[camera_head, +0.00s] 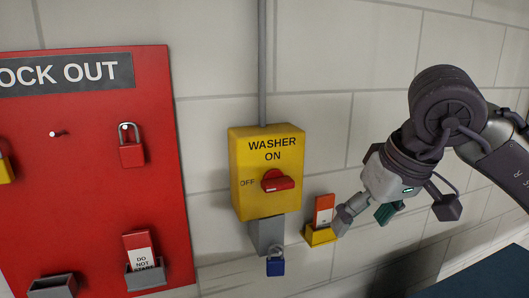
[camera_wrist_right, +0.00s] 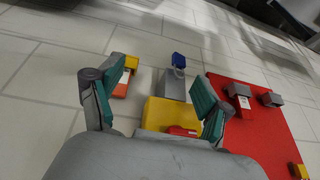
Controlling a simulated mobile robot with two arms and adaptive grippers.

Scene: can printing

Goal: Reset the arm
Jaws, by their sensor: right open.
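My right gripper (camera_head: 364,218) is open in the head view, with its arm coming in from the right. Nothing shows between its fingers. One fingertip appears close to a yellow wall holder (camera_head: 321,236) with an orange tag (camera_head: 324,210) in it; I cannot tell whether they touch. In the right wrist view, the spread fingers with teal pads (camera_wrist_right: 160,92) frame the upside-down yellow washer switch box (camera_wrist_right: 170,116). The holder and its tag (camera_wrist_right: 122,84) show beside the left finger. My left gripper is out of view.
The yellow switch box (camera_head: 266,170) has a red knob (camera_head: 278,181) on its front. A blue padlock (camera_head: 276,262) hangs below it. A red lockout board (camera_head: 95,200) with a red padlock (camera_head: 131,146) is at left. Bare wall lies above my right gripper.

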